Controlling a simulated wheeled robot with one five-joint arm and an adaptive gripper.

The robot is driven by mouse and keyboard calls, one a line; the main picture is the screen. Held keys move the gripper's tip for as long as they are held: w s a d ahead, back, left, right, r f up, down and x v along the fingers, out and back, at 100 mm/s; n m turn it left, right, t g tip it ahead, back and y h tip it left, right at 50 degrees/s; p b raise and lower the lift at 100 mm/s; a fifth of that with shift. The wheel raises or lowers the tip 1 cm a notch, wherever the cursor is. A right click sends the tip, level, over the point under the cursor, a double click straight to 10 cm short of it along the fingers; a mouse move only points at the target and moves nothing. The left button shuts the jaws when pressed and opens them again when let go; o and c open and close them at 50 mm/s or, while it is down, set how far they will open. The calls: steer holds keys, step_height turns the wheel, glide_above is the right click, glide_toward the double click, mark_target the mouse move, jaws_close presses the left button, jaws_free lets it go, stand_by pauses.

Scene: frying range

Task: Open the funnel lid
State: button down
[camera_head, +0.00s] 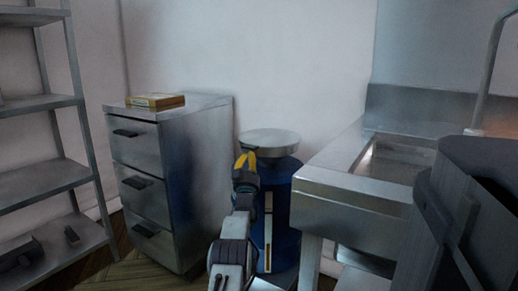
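The funnel lid (270,139) is a round, flat grey disc on top of a blue drum (284,207). It looks level and closed over the drum. My gripper (247,156), with yellow fingers, is in front of the lid's left front edge. The fingers overlap the edge in this view; whether they touch it or hold a part of it I cannot tell. My arm rises from below and hides part of the drum's left front.
A metal drawer cabinet (182,150) with a yellowish box (155,100) on top stands left of the drum. A steel sink counter (352,200) is close on the right. A metal shelf rack (42,105) stands far left. A wall is behind the drum.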

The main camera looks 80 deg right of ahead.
mark_target(250, 147)
steer(key=shift+r, duration=0.1)
steer(key=r, duration=0.1)
steer(key=d+r+p, duration=0.1)
steer(key=r, duration=0.1)
steer(key=shift+s+r, duration=0.15)
steer(key=r+p, duration=0.1)
steer(key=p, duration=0.2)
steer(key=shift+s+d+r, duration=0.1)
steer(key=shift+d+r, duration=0.2)
steer(key=shift+r, duration=0.05)
steer(key=shift+d+r+p, duration=0.15)
steer(key=shift+r+p, duration=0.1)
steer(key=shift+r, duration=0.75)
steer(key=shift+d+r+p, duration=0.15)
steer(key=shift+r+p, duration=0.05)
steer(key=shift+r, duration=0.8)
steer(key=shift+s+d+r, duration=0.15)
steer(key=shift+d+r, duration=0.1)
steer(key=shift+r, duration=0.5)
